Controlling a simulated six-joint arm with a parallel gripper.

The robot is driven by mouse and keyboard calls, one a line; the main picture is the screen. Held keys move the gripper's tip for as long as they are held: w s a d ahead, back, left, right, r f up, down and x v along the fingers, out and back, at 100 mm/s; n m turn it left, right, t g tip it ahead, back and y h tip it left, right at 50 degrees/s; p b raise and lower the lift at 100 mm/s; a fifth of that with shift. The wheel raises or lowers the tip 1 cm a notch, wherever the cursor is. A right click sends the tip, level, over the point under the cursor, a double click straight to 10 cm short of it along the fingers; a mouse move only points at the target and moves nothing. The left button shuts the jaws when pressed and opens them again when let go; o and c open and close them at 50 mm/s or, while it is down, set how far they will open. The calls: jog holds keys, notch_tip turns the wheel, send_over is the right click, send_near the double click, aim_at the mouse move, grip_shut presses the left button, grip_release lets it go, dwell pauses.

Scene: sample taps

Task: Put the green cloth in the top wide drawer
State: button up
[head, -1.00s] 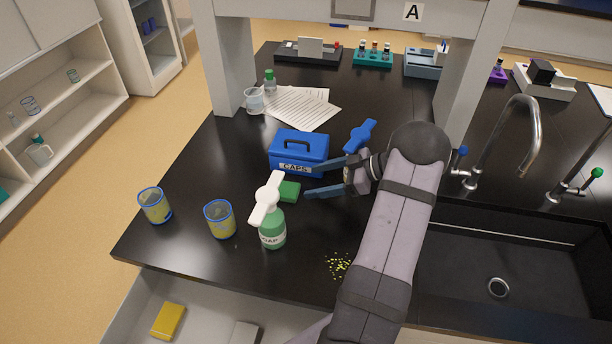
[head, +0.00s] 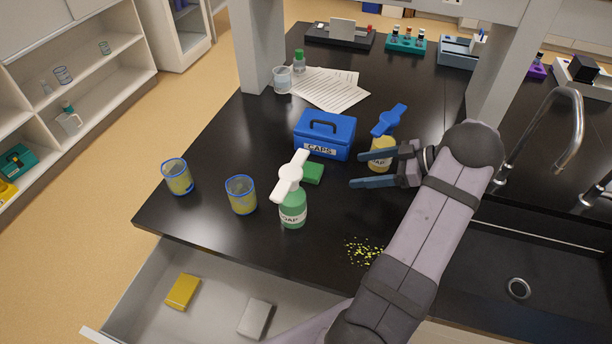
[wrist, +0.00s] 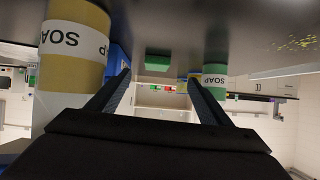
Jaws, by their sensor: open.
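The green cloth (head: 312,173) lies folded on the black counter, between the blue CAPS box and the green soap bottle. It also shows in the wrist view (wrist: 157,62), beyond and between my fingers. My gripper (head: 355,169) is open and empty, to the right of the cloth and apart from it. The wide drawer (head: 215,287) below the counter's front edge is open. A yellow block (head: 183,291) and a pale grey block (head: 255,318) lie in it. My arm hides the drawer's right part.
The green soap bottle (head: 292,207) stands just in front of the cloth. The blue CAPS box (head: 324,136) is behind it. A yellow soap bottle (head: 381,155) stands beside my gripper. Two beakers (head: 177,177) stand at left. Yellow crumbs (head: 362,251) lie near the front edge.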

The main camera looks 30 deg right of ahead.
jog(key=s+d+f+b, duration=0.1)
jog(key=s+d, duration=0.1)
jog(key=s+d+f+b, duration=0.1)
jog(key=d+b, duration=0.1)
jog(key=s+d+f+b, duration=0.1)
jog(key=s+d, duration=0.1)
jog(key=shift+s+b, duration=0.35)
jog(key=shift+s+d+r, duration=0.1)
jog(key=shift+s+d, duration=0.25)
jog(key=shift+d, duration=0.05)
jog(key=shift+w+a+r, duration=0.1)
jog(key=shift+w+a, duration=0.15)
jog(key=p, duration=0.6)
send_near(307, 169)
jog(key=x, duration=0.3)
jog(key=shift+a, duration=0.2)
jog(key=shift+w+a, duration=0.1)
jog(key=shift+w, duration=0.05)
jog(key=shift+p+x, duration=0.65)
jog(key=shift+x, duration=1.9)
jog(key=c, duration=1.1)
